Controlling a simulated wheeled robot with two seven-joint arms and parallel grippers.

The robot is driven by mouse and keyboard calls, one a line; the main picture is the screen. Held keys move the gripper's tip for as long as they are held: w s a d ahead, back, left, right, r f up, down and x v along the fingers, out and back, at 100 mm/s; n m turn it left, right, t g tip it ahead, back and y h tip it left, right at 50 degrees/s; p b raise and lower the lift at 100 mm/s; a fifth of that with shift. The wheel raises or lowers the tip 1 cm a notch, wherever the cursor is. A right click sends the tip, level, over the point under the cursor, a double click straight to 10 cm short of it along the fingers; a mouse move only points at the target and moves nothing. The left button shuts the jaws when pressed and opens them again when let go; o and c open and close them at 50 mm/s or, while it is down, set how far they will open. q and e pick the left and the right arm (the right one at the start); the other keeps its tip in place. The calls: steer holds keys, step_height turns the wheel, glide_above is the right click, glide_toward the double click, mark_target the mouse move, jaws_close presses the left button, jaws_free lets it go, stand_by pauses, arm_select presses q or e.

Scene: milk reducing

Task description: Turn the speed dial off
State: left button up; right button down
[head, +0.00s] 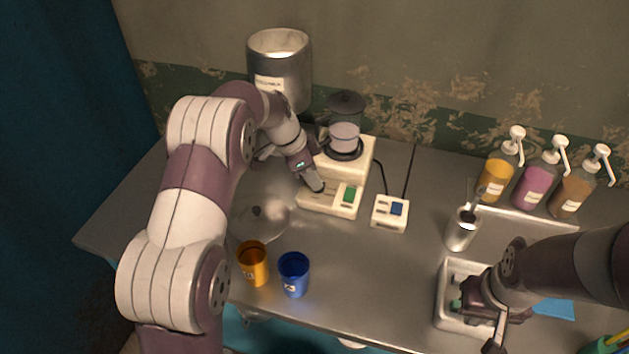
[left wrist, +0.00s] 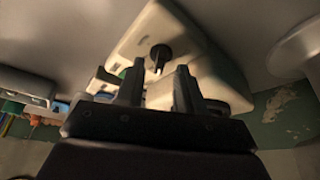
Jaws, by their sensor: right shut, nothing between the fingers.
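The cream blender machine (head: 333,199) stands at the back middle of the table, with a clear lidded jug (head: 345,135) on top and a green switch (head: 349,194) on its low front panel. My left gripper (head: 317,187) is at the left of this panel and covers the dial in the head view. In the left wrist view, a black dial (left wrist: 160,54) shows on the cream panel, just beyond and between the parted fingertips of my left gripper (left wrist: 160,72). Contact cannot be told. My right gripper (head: 490,330) is shut and empty at the lower right, partly hidden by its arm.
A small white box (head: 389,213) with a blue switch is right of the machine. An orange cup (head: 252,264) and blue cup (head: 294,275) stand in front. A metal cup (head: 462,231), white tray (head: 449,267) and pump bottles (head: 537,183) are at right. A steel canister (head: 280,62) is behind.

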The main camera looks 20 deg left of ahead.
arm_select(q)
steer(key=shift+x, duration=0.8)
jaws_close()
